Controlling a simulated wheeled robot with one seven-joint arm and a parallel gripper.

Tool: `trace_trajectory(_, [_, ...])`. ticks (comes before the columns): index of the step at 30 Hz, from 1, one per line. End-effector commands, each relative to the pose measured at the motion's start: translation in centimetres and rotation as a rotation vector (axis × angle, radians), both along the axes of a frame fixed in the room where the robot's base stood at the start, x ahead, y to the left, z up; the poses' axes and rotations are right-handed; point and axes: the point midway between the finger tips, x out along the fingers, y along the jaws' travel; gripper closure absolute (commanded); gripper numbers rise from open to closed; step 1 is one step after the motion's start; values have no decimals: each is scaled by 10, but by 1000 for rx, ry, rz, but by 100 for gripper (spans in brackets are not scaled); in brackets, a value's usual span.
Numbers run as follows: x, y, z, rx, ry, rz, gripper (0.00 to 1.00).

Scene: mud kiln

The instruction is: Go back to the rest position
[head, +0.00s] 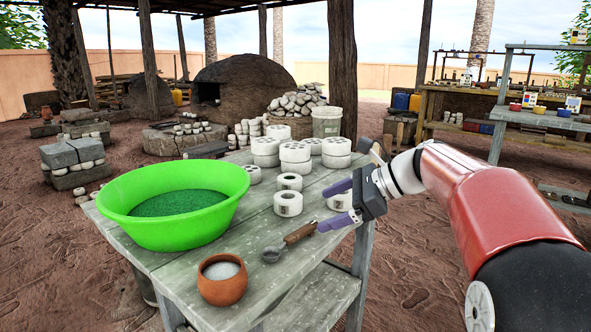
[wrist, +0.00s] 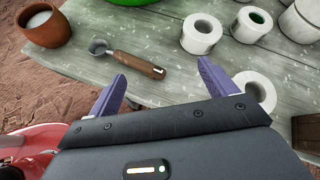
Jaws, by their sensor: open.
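My gripper (head: 338,206) is open and empty, reaching in from the right over the right edge of the wooden table (head: 262,240). In the wrist view its two purple fingers (wrist: 160,88) are spread apart with nothing between them. A ladle with a wooden handle (head: 298,233) lies on the table just beyond the fingers. In the wrist view the ladle (wrist: 138,64) lies ahead of the fingertips. Several white ring-shaped pieces (head: 288,203) stand on the table to the left of and behind the gripper.
A large green basin (head: 170,237) stands at the table's left. A small clay pot (head: 222,283) with white contents sits near the front. Taller white stacks (head: 295,160) stand at the back. A roof post (head: 343,75) rises behind the table. A shelf bench (head: 545,120) stands far right.

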Motion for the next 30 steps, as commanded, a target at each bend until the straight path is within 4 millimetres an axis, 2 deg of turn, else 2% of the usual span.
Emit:
trace_trajectory(7, [-63,-3,-11,-258,-193,137,16])
trace_trajectory(11, [-114,-11,-26,-478,-351,290,16])
trace_trajectory(15, [-178,-29,-53,-779,-551,545,16])
trace_trajectory(18, [-216,-44,-74,-981,-677,753,16])
trace_trajectory(21, [-245,-58,-92,-1147,-772,945,16])
trace_trajectory(25, [-266,-72,-108,-1288,-844,1132,16])
trace_trajectory(30, [-275,-78,-116,-1352,-875,1228,16])
